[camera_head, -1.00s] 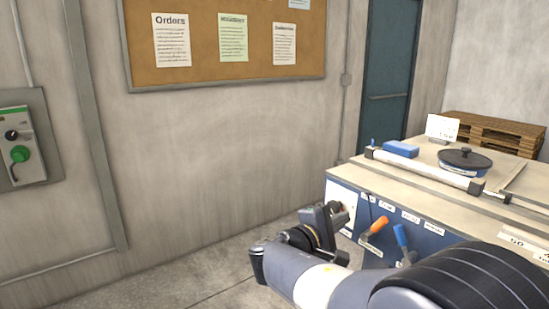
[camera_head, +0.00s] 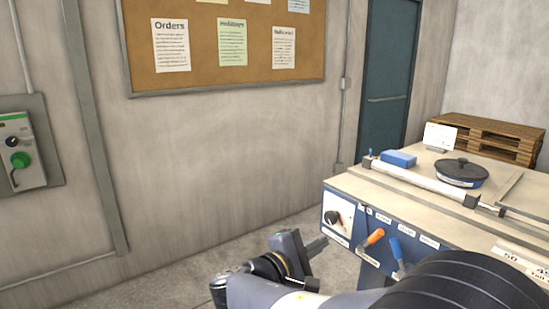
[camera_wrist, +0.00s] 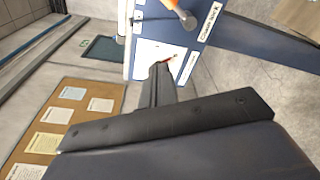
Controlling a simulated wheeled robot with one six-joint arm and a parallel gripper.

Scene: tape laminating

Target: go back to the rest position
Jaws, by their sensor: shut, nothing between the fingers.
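My gripper (camera_head: 314,244) is at the lower middle of the head view, in front of the laminating machine's left end. Its fingers are together with nothing held, and they stand apart from the machine (camera_head: 400,208). In the wrist view the closed fingers (camera_wrist: 161,72) point toward the machine's white dial panel (camera_wrist: 150,55). The black rotary knob (camera_head: 333,217) on that panel is clear of the gripper in the head view. An orange lever (camera_head: 376,236) and a blue lever (camera_head: 397,250) are on the front; the orange one also shows in the wrist view (camera_wrist: 185,18).
A blue box (camera_head: 399,158), a round black-lidded pan (camera_head: 460,170) and a roller bar (camera_head: 420,184) are on the machine top. A control box (camera_head: 20,150) is on the left wall. Pallets (camera_head: 490,137) stand behind. Floor between wall and machine is clear.

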